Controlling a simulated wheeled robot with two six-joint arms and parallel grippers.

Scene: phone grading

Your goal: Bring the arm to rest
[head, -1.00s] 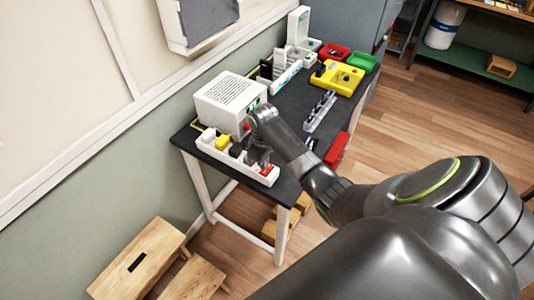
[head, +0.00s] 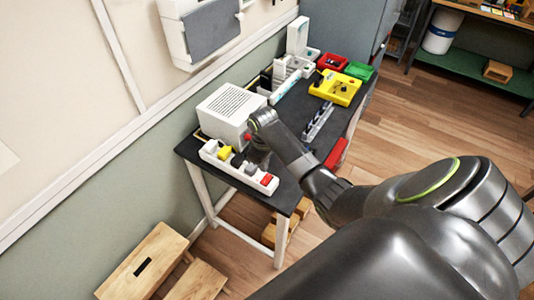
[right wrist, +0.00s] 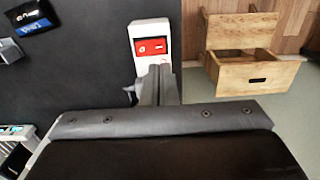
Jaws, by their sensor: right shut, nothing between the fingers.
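My right gripper (head: 260,158) is just above the dark table, beside the white power strip near its red-switch end. In the right wrist view my right gripper's fingers (right wrist: 158,84) are shut with nothing between them, in front of the strip's end. The white power strip (head: 211,157) holds a yellow plug and dark plugs, with a red switch (head: 266,180) at its near end. The red switch also shows in the right wrist view (right wrist: 151,46). My left gripper is not in view.
A white vented box (head: 232,107) stands behind the strip on the dark table (head: 285,190). Red (head: 333,62), green (head: 358,71) and yellow (head: 335,88) trays are at the far end.

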